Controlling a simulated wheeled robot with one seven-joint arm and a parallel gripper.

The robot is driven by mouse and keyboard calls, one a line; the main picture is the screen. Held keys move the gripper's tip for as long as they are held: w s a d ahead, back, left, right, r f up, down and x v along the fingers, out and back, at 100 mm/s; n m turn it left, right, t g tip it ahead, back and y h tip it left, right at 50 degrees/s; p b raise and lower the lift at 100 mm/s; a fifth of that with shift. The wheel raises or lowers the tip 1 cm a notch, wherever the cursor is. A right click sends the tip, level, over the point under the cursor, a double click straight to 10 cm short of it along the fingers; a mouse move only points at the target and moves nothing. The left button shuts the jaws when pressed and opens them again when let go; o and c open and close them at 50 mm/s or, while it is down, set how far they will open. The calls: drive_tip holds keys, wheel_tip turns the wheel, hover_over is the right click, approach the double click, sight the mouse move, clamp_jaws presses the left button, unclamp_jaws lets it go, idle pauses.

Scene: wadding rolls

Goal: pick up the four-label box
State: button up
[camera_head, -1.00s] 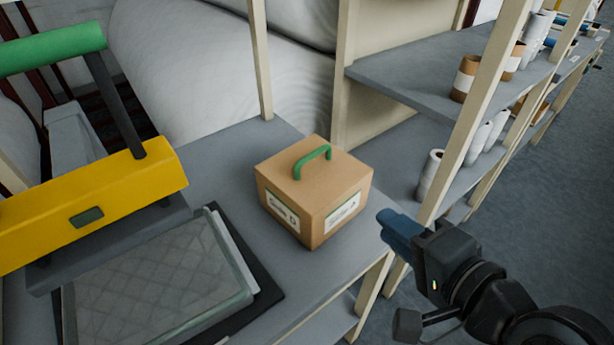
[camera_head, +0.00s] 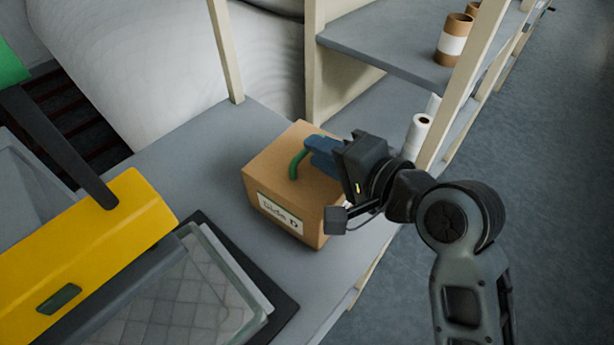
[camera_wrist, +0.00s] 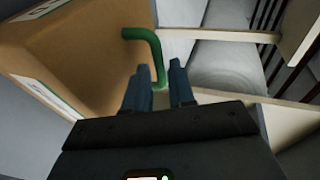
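The four-label box (camera_head: 272,213) is a brown carton with a green handle (camera_head: 297,163) on its top. It sits on the grey shelf, and a white label reading "Side D" faces the camera. My gripper (camera_head: 318,158) is at the box's top, at the right end of the handle in the head view. In the wrist view the box (camera_wrist: 85,60) fills the upper left. The green handle (camera_wrist: 150,45) runs down to between the two blue fingers (camera_wrist: 160,82). The fingers are apart, with a gap around the handle's end. The box's right side is hidden by my wrist.
A yellow machine (camera_head: 95,255) with a quilted pad (camera_head: 190,295) stands left of the box. A pale wooden post (camera_head: 227,50) rises behind it. Shelves (camera_head: 385,48) with brown and white rolls (camera_head: 455,38) stand at the upper right. Grey shelf surface (camera_head: 190,165) is clear behind the box.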

drive_tip(key=shift+x, duration=1.75)
clamp_jaws()
